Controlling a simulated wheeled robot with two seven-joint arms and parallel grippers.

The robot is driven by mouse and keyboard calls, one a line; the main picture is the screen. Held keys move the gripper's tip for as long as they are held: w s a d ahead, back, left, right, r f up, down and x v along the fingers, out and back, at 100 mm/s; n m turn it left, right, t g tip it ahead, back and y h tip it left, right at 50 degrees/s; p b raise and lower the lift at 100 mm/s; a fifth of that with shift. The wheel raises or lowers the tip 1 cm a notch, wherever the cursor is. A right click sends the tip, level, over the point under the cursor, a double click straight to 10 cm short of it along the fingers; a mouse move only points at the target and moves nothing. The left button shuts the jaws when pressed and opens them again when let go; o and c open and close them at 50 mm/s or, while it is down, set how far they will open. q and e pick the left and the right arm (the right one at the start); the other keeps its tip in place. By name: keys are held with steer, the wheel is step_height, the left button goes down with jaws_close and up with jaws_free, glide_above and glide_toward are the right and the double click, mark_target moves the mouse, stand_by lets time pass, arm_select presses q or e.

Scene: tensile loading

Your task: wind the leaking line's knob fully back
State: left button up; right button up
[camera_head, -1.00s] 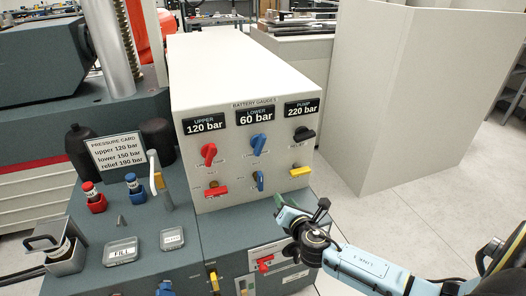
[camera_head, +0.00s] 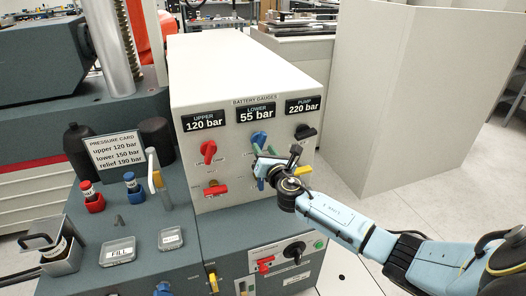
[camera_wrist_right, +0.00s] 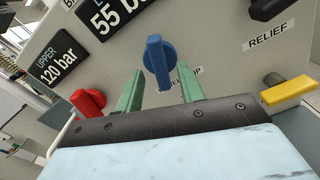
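The LOWER gauge (camera_head: 256,111) reads 55 bar; UPPER (camera_head: 204,121) shows 120 and PUMP (camera_head: 304,105) 220. The blue knob (camera_head: 259,137) sits below the LOWER gauge, partly behind my gripper. In the right wrist view this blue knob (camera_wrist_right: 155,58) stands just ahead of and between the green fingertips. My right gripper (camera_head: 264,150) is open at the panel; its fingers also show in the wrist view (camera_wrist_right: 160,76), apart, with gaps beside the knob. A lower blue handle (camera_head: 260,183) is mostly hidden by the gripper. My left gripper is out of view.
The red knob (camera_head: 208,152) and red handle (camera_head: 216,189) are to the left. The black RELIEF knob (camera_head: 305,132) and yellow handle (camera_head: 303,171) are close on the right. A pressure card (camera_head: 116,150) reads upper 120, lower 150, relief 190 bar.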

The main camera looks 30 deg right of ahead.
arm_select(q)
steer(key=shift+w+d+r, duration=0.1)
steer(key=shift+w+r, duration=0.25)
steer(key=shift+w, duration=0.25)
arm_select(e)
steer(key=shift+x, duration=0.85)
jaws_close()
steer(key=shift+m, duration=0.3)
